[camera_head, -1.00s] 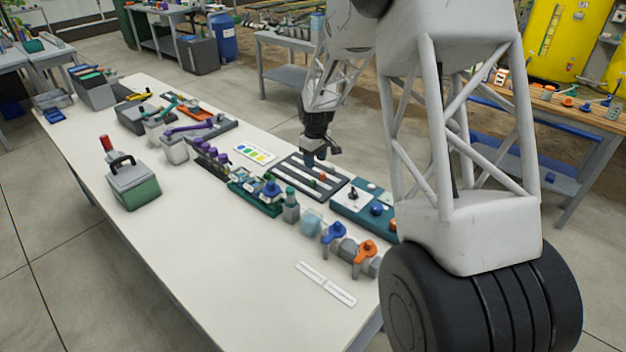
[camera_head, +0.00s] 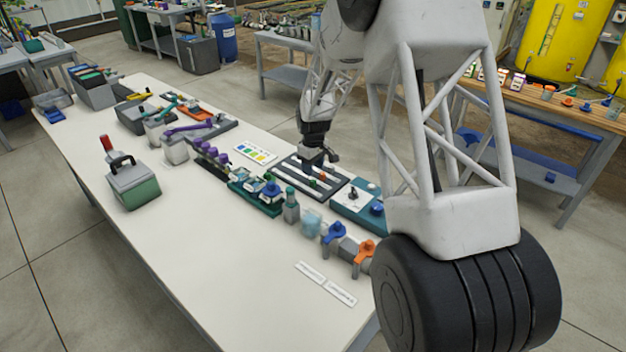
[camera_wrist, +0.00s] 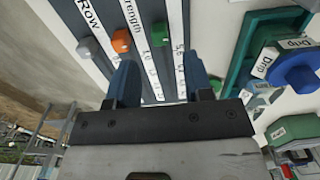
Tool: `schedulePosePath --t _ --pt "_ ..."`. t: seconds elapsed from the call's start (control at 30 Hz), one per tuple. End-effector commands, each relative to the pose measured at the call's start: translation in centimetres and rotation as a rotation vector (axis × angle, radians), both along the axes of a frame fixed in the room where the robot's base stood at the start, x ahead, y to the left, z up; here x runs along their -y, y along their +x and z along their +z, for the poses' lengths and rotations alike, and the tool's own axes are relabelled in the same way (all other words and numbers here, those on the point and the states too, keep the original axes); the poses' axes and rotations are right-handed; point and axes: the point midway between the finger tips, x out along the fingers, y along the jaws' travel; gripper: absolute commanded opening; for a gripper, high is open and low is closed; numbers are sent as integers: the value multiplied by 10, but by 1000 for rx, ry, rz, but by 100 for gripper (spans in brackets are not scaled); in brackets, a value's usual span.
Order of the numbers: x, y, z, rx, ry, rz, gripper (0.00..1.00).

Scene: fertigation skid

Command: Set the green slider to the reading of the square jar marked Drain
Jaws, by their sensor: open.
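The slider panel (camera_head: 290,188) is a dark plate with white strips on the long white table. In the wrist view its green slider (camera_wrist: 159,33) shows beside an orange slider (camera_wrist: 121,40) and a grey slider (camera_wrist: 88,47). My gripper (camera_wrist: 161,65) is open and empty, over the panel. The green slider shows between the lines of its two blue fingers, just beyond their tips; I see no contact. A clear jar with pale blue liquid (camera_head: 311,223) stands near the front of the row. No mark "Drain" can be read, and its reading is not visible.
A green-capped bottle (camera_head: 291,208), a blue-handled valve (camera_head: 334,232) and an orange-handled valve (camera_head: 363,252) stand near the panel. A teal rack with a blue knob marked Drip (camera_wrist: 297,75) lies close right of my gripper.

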Motion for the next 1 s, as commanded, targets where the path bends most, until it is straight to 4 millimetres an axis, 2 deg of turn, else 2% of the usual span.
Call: schedulePosePath --t 0.3,0.5,0.93,1.0 --pt "0 0 -37 -1 0 0 47" --pt "0 0 -52 0 0 0 47" --pt "0 0 -57 0 0 0 47" --pt "0 0 -57 0 0 0 36"
